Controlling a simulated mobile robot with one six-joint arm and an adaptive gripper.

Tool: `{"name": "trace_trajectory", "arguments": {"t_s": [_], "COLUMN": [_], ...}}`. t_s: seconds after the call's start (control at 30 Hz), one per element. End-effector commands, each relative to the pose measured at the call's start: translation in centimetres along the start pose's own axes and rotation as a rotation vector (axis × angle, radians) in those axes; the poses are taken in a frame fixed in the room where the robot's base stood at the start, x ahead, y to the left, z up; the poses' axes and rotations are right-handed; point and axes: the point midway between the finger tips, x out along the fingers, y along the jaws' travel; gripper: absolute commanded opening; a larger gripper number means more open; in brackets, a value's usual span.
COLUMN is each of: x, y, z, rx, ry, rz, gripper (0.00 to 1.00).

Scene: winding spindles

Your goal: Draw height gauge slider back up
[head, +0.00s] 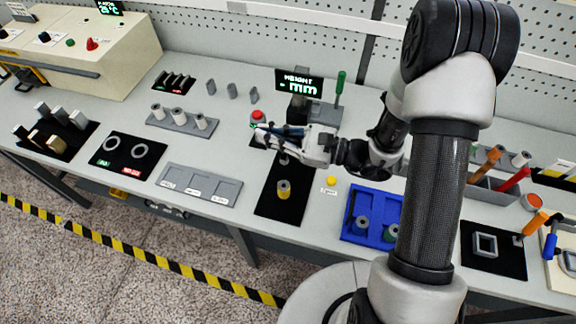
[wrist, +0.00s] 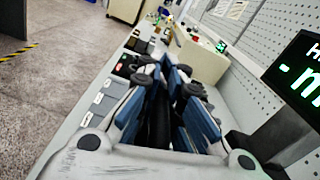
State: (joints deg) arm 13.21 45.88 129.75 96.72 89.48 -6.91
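The height gauge stands at the back of the bench, with its "HEIGHT - mm" display (head: 299,82) on top; the display also shows at the right of the wrist view (wrist: 302,72). My gripper (head: 268,133) is in front of the gauge column, pointing left, and covers much of the slider area. In the wrist view its blue-padded fingers (wrist: 162,90) stand apart with a dark gap between them. I see nothing clearly gripped there. A yellow-banded spindle (head: 283,189) stands upright on the black mat (head: 277,210) in front of the gauge. The slider's exact height is hidden.
A red button (head: 258,116) is left of the gauge, and a green-handled tool (head: 340,84) stands to its right. A grey labelled tray (head: 200,186) lies at front left. A blue tray (head: 352,232) with spools is at right. The pegboard wall closes the back.

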Motion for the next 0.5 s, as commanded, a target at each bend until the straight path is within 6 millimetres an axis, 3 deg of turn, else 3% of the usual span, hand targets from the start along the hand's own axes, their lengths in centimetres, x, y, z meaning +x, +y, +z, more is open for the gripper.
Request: {"name": "trace_trajectory", "arguments": {"t_s": [0.5], "x": [0.0], "y": [-0.6], "z": [2.8], "rx": [-0.002], "ry": [-0.003], "rz": [-0.002], "gripper": [0.00]}}
